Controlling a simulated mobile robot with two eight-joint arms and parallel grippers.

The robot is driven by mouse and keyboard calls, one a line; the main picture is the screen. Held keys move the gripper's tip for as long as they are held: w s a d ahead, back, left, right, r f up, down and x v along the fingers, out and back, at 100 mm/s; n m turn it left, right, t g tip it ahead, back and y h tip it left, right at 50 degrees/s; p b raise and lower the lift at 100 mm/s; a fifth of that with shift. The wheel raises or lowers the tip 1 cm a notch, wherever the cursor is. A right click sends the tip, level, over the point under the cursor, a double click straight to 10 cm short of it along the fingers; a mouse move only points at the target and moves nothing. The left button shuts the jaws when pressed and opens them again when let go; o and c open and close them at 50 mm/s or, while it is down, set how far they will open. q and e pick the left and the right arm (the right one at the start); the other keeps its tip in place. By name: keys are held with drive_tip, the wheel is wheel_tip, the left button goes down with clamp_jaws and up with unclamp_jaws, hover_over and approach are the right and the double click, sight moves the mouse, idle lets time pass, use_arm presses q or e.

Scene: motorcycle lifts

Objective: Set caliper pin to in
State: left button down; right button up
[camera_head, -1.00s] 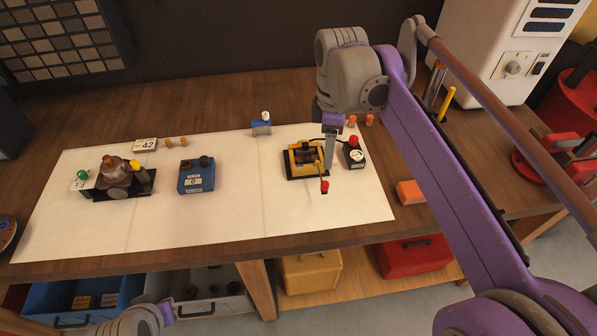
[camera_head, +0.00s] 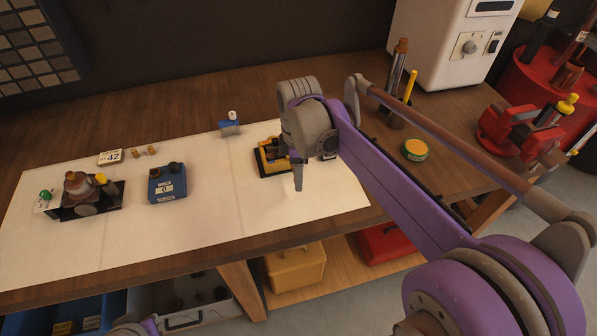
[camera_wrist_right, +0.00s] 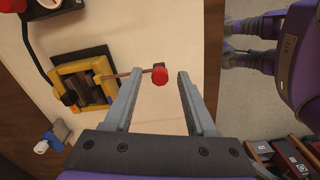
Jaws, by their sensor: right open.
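A yellow-framed fixture (camera_head: 264,156) sits on the white mat, partly hidden behind my right arm in the head view. In the right wrist view the yellow frame (camera_wrist_right: 84,66) has a thin rod (camera_wrist_right: 122,75) sticking out of it, ending in a red knob (camera_wrist_right: 160,76); this looks like the caliper pin. My right gripper (camera_wrist_right: 159,75) is open, and the red knob appears between its fingertips. I cannot tell the depth or any contact. In the head view the right gripper (camera_head: 298,186) points down at the fixture's front right; the knob is hidden there. My left gripper's fingers are out of view.
A blue box (camera_head: 167,185) and a black-based fixture (camera_head: 90,208) with a green knob stand left on the white mat (camera_head: 215,215). A small blue clamp-like part (camera_head: 230,127) is behind. A green-and-orange tin (camera_head: 414,149) stands right. The mat's middle is clear.

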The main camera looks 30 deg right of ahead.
clamp_jaws()
idle(1.4)
